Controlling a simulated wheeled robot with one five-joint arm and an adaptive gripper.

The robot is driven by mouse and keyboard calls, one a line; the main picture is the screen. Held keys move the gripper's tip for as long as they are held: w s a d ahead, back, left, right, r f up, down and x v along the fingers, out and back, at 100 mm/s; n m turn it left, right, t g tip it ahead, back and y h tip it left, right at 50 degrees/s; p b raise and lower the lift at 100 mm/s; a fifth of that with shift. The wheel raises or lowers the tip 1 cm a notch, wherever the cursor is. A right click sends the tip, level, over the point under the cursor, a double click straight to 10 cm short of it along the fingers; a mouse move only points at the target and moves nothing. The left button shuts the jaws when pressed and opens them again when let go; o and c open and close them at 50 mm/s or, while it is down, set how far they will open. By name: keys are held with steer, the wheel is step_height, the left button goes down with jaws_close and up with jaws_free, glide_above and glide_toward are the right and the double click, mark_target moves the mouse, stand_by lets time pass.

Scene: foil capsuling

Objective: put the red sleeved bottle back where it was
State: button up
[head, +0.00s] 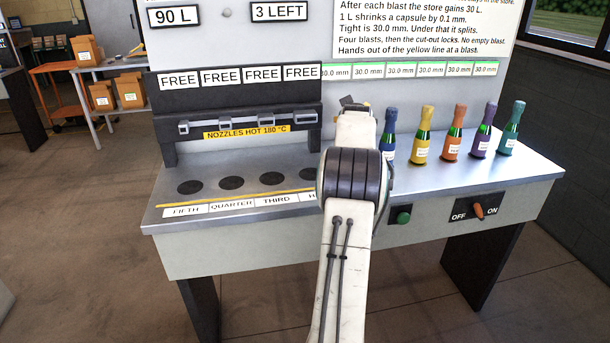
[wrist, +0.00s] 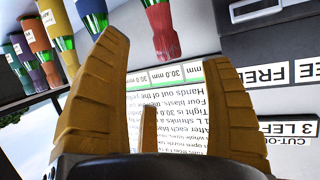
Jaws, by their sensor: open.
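A green bottle with a red sleeve (wrist: 163,38) shows in the upside-down wrist view, beyond my fingertips and near the top edge. It appears upright, beside the blue-sleeved bottle (wrist: 92,14), with a gap between them. My gripper (wrist: 170,50) is open, its two yellow-brown fingers wide apart with nothing held between them. The red sleeve appears in the gap between the fingertips; I cannot tell how far beyond them it is.
Blue (head: 388,135), yellow (head: 422,137), orange (head: 453,135), purple (head: 483,132) and teal (head: 509,130) sleeved bottles stand in a row on the bench (head: 440,180). The hot nozzle rack (head: 240,125) is at left, its signs reading FREE. Dark round spots (head: 231,183) below it are empty.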

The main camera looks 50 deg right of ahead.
steer(key=w+a+n+t+y, duration=0.1)
steer(key=w+a+n+y, duration=0.15)
steer(key=a, duration=1.25)
steer(key=w+a+n+y, duration=0.2)
steer(key=w+a+y, duration=0.15)
steer(key=a, duration=1.15)
steer(key=s+a+f+n+g+y, duration=0.15)
steer(key=s+a, duration=0.25)
steer(key=a, duration=0.5)
steer(key=s+a+f+n+y, duration=0.2)
steer(key=s+a, duration=0.1)
steer(key=a, duration=0.6)
steer(key=s+a+f+n+g, duration=0.1)
steer(key=s+a+f, duration=0.1)
steer(key=s+a, duration=0.2)
steer(key=s+a+f+n+g+y, duration=0.1)
steer(key=s+a+f, duration=0.2)
steer(key=s+a, duration=0.2)
steer(key=s+a+f+n+g+y, duration=0.1)
steer(key=s+a+f+n, duration=0.1)
steer(key=s, duration=0.7)
steer(key=shift+s+a+f, duration=0.25)
steer(key=shift+a+f, duration=0.5)
steer(key=shift+a, duration=0.4)
steer(key=shift+r, duration=0.15)
